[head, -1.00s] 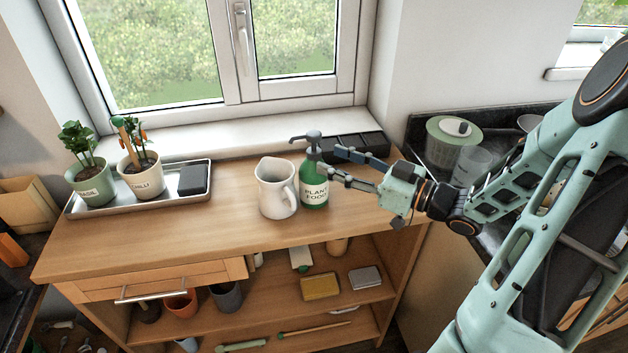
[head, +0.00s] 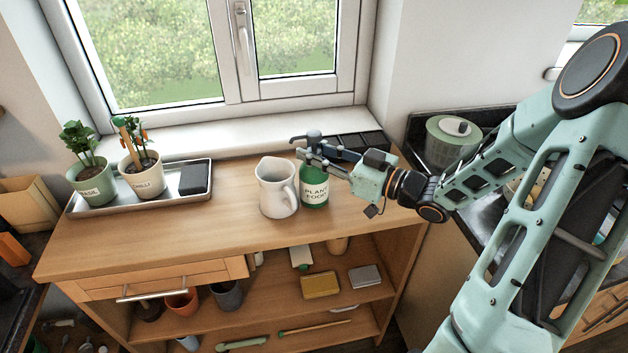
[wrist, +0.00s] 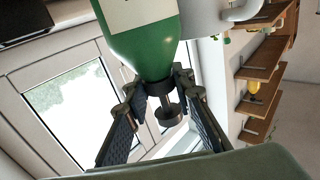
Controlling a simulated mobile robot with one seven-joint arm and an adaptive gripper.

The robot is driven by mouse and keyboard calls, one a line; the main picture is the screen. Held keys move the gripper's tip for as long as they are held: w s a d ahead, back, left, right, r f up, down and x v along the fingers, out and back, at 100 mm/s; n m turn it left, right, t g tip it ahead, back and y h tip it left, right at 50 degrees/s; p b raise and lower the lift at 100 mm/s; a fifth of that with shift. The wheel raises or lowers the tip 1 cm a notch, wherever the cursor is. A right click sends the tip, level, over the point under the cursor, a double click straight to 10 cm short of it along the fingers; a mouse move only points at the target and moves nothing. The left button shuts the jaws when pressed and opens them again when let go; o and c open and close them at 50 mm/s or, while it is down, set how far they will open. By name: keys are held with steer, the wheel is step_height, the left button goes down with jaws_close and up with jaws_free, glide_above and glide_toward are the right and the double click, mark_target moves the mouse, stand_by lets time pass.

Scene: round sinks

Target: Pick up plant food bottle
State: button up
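The plant food bottle (head: 314,190) is green with a white label and a dark pump top. It stands upright on the wooden counter, touching or very near the white jug on its left. My gripper (head: 312,153) reaches in from the right at the height of the bottle's neck. In the wrist view the green bottle (wrist: 148,48) appears upside down, and the fingers of my gripper (wrist: 160,88) sit on both sides of its dark neck, seemingly against it. The fingers hide part of the neck in the head view.
A white jug (head: 276,190) stands left of the bottle. A metal tray (head: 90,209) with two potted plants is at the back left. A dark segmented tray (head: 362,144) lies behind my gripper by the window sill. The counter's front left is clear.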

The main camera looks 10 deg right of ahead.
jaws_close()
steer(key=shift+r, duration=0.15)
